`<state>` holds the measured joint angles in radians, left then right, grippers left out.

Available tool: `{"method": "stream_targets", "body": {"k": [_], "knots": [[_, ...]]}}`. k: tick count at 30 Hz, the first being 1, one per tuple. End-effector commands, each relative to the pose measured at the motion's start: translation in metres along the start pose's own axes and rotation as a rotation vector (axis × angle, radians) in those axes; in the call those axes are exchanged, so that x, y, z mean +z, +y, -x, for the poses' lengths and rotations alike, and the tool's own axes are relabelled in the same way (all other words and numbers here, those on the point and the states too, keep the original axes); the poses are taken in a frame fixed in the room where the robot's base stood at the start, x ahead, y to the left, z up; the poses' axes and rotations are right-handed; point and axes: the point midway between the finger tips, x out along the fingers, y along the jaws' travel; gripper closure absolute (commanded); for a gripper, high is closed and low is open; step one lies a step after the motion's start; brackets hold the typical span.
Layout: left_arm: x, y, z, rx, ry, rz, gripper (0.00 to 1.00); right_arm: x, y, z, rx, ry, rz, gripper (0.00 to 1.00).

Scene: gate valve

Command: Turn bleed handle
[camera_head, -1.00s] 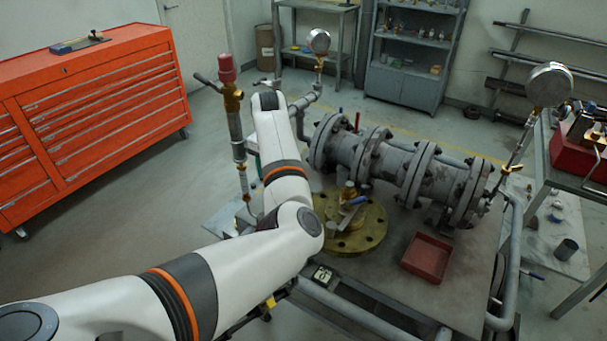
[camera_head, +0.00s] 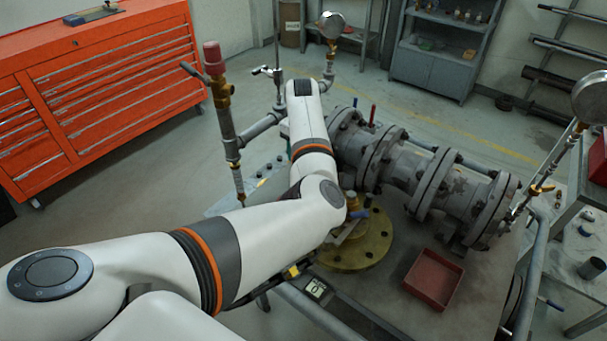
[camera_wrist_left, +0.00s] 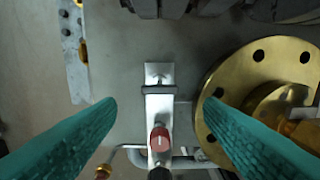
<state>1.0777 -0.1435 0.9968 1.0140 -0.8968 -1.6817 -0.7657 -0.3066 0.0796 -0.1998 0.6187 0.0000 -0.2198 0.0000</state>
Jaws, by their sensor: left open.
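My left arm reaches across the head view, and its gripper is hidden behind the arm there. I cannot tell for sure which part is the bleed handle. Small handles in the head view are a chrome tap (camera_head: 265,71) on the pipe, a red lever (camera_head: 373,113) and a blue lever (camera_head: 360,213). My right gripper is out of view.
A brass flange (camera_head: 368,250) lies on the bench beside my arm; it also shows in the left wrist view (camera_wrist_left: 228,75). The flanged grey pipe (camera_head: 405,172) and a red tray (camera_head: 433,279) are to the right. A red-capped valve (camera_head: 213,58) stands left of my arm.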

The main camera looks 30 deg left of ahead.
Motion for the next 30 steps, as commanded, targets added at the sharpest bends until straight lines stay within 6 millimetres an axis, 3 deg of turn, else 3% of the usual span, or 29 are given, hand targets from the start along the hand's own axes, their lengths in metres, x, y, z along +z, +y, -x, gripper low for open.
{"method": "stream_targets", "body": {"k": [4, 10, 15, 23, 24, 30], "knots": [[-0.001, 0.000, -0.032, -0.002, 0.004, 0.000, 0.38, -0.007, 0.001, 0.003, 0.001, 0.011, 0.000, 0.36], [-0.001, 0.001, -0.062, 0.000, 0.002, 0.000, 0.38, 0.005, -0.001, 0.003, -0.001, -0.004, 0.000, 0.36], [0.000, 0.000, -0.073, 0.000, 0.000, 0.001, 0.38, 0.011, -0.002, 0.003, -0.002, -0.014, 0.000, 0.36], [0.000, 0.000, -0.074, 0.000, 0.000, 0.001, 0.38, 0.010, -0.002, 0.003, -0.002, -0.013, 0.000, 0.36], [0.000, 0.000, -0.074, 0.000, 0.000, 0.001, 0.40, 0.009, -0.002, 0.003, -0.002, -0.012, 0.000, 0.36], [0.000, 0.000, -0.074, 0.000, 0.000, 0.001, 0.73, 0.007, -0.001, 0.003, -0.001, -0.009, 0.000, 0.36]]}}
